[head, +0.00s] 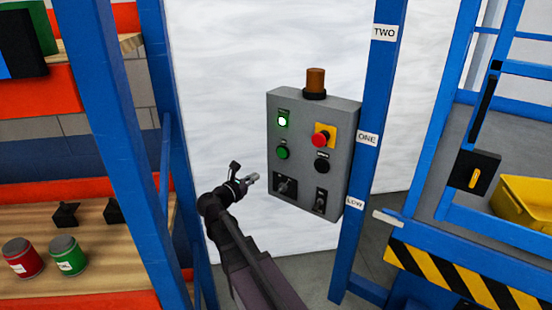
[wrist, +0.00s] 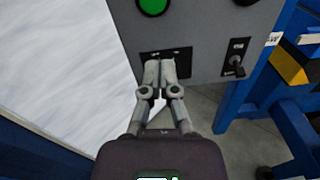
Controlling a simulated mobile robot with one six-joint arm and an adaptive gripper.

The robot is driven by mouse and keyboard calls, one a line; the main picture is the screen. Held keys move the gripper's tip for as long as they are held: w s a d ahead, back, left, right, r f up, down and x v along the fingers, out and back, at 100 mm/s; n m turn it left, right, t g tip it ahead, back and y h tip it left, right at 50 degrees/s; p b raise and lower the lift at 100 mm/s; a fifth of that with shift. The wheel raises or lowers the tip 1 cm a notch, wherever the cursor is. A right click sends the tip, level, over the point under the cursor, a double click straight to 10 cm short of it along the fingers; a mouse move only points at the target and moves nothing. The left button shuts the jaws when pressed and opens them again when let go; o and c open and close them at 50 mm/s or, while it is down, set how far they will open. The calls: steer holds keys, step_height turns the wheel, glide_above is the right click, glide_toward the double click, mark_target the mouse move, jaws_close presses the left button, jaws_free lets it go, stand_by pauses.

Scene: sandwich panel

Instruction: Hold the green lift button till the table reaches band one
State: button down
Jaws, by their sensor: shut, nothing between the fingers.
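The grey control panel (head: 301,185) hangs beside a blue post. Its green button (head: 282,153) sits on the left side, under a lit green lamp (head: 282,119); the button also shows at the top edge of the wrist view (wrist: 153,5). My gripper (head: 253,178) is shut and empty, left of the panel and lower than the green button. In the wrist view the fingertips (wrist: 160,64) overlap the black switch plate; contact cannot be told. The lift table (head: 470,262) has a striped edge. Its white pointer (head: 388,218) is near the LOW label (head: 355,203), below the ONE label (head: 367,139).
The panel also bears a red stop button (head: 320,139), a black button (head: 322,163) and a lower right switch (head: 321,200). An amber beacon (head: 316,80) stands on top. A yellow bin (head: 525,203) is on the table. Shelves with cans (head: 67,255) stand at left.

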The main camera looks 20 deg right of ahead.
mark_target(281, 154)
steer(key=shift+w+a+r+n+t, duration=0.2)
steer(key=shift+w+r+n+t, duration=0.15)
steer(key=shift+r+n, duration=0.15)
steer(key=shift+d, duration=0.15)
steer(key=x, duration=1.3)
steer(key=shift+w+d+r, duration=0.15)
steer(key=shift+d+r, duration=0.05)
steer(key=shift+d, duration=0.15)
steer(key=shift+d, duration=0.1)
